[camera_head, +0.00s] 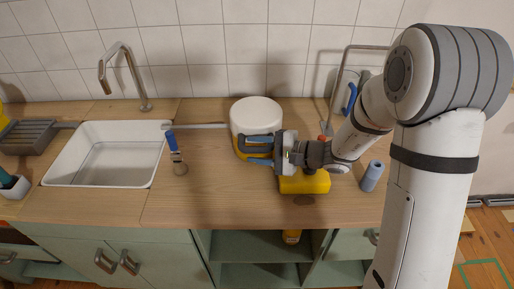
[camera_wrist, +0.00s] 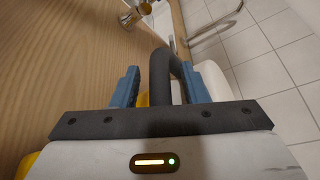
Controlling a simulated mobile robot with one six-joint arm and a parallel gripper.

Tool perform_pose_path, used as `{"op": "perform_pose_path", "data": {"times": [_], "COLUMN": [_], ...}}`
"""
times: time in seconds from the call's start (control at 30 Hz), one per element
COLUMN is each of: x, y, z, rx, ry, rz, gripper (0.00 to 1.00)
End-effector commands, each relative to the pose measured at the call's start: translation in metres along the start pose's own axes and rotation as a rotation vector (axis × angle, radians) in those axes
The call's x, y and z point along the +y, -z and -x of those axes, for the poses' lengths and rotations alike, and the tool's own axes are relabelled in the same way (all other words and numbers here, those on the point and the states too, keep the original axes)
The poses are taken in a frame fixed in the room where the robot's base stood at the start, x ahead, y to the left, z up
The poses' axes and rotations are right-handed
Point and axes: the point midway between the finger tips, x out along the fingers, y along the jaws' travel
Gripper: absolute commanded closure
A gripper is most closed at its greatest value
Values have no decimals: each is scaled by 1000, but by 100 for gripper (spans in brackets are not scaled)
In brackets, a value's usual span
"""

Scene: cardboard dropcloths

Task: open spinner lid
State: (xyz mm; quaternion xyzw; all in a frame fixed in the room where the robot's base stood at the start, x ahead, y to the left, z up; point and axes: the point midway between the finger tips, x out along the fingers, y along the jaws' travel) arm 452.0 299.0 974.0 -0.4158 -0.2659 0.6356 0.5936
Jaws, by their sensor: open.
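The spinner (camera_head: 256,112) is a white, round, upright container with a smooth top, standing on the wooden counter near the tiled wall. My gripper (camera_head: 256,148) is at its front side, pointing left and partly covering its lower part. In the wrist view, the blue fingers of my gripper (camera_wrist: 160,88) are apart. A dark curved bar (camera_wrist: 160,72) stands between them, and I see no clear contact with either finger. A white rounded surface, likely the spinner (camera_wrist: 213,80), shows behind the right finger. I cannot make out a lid seam.
A yellow object (camera_head: 305,183) lies on the counter below my gripper. A blue cylinder (camera_head: 372,175) stands to its right. A blue-handled tool (camera_head: 173,146) lies by the white sink (camera_head: 60,172).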

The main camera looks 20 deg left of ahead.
Motion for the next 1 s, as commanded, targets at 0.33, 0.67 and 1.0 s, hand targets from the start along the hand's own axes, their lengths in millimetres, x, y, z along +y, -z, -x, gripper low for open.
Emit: {"op": "perform_pose_path", "data": {"times": [0.33,0.67,1.0], "x": [0,0,0], "y": [0,0,0], "z": [-2,-2,-2], "rx": [0,0,0], "ry": [0,0,0], "rz": [0,-1,-1], "gripper": [64,91,100]}}
